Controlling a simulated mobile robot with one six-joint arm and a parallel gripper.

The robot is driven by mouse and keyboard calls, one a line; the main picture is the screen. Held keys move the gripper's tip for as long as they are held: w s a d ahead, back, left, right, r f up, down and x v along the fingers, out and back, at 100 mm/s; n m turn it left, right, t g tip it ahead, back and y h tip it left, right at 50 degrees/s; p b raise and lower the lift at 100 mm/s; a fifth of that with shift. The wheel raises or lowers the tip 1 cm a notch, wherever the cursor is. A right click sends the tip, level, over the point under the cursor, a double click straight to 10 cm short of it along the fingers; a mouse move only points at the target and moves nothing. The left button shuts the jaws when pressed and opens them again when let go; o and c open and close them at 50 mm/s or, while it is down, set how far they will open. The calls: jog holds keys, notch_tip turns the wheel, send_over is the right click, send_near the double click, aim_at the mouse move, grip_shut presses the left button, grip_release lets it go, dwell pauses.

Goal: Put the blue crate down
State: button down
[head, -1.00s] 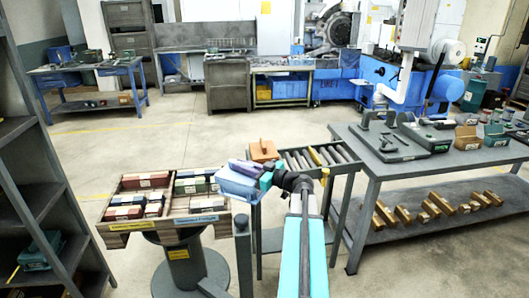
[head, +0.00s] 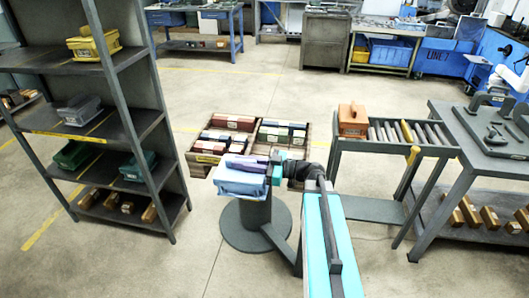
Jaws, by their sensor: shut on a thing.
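The fingertips are mostly hidden by the crate and the wrist. The crate hangs level in front of a wooden tray (head: 196,158) on a round grey pedestal and covers its near edge. I cannot tell the height gap between crate and tray.
A grey shelf rack (head: 146,112) on the left holds yellow, grey and green boxes. A roller stand (head: 392,148) with an orange-brown box (head: 353,121) is right of the tray. A grey workbench (head: 462,150) stands far right. Bare floor lies between rack and pedestal.

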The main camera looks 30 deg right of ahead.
aim_at(235, 171)
jog(key=shift+a+f+n+g+y, duration=0.15)
jog(key=shift+a+g, duration=0.05)
jog(key=shift+a, duration=0.5)
jog(key=shift+a+f+n+g+y, duration=0.1)
jog(key=shift+a+n+g+y, duration=0.1)
jog(key=shift+a, duration=0.6)
